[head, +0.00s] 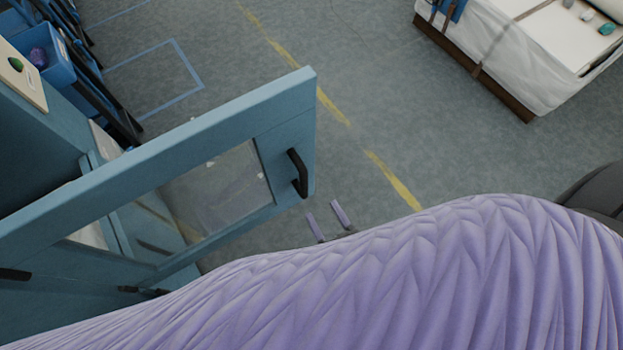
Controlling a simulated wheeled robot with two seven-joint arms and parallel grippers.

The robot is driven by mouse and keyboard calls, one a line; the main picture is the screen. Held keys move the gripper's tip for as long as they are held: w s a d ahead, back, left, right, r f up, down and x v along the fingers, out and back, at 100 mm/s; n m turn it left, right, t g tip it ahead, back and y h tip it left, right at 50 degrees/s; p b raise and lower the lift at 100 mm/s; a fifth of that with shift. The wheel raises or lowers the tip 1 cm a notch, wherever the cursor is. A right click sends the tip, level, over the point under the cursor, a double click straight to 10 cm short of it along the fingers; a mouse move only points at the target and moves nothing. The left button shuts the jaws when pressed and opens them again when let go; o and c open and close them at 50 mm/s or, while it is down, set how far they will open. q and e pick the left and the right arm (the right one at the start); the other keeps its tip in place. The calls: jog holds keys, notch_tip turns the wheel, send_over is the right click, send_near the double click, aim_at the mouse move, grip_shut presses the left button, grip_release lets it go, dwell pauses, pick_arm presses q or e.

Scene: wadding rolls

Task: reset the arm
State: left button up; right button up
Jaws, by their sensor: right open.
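My right gripper (328,220) shows as two slim purple fingers, apart and with nothing between them. It is to the right of and below the black handle of an open blue-framed glass door (222,128), over grey floor. A large purple quilted surface (430,270) fills the bottom of the head view and hides the gripper's base and most of what lies beneath. I cannot tell whether it is a sleeve on my arm or a separate thing. My left gripper is not in view.
The door belongs to a blue cabinet (45,150) at the left and juts toward the middle. Behind it stands a blue bin (45,62). A white-draped pallet (490,45) is at the top right. The grey floor (370,90) between is clear.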

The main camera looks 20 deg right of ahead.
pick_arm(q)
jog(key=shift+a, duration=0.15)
pick_arm(e)
jog(key=shift+s+d, duration=0.1)
jog(key=shift+s, duration=0.6)
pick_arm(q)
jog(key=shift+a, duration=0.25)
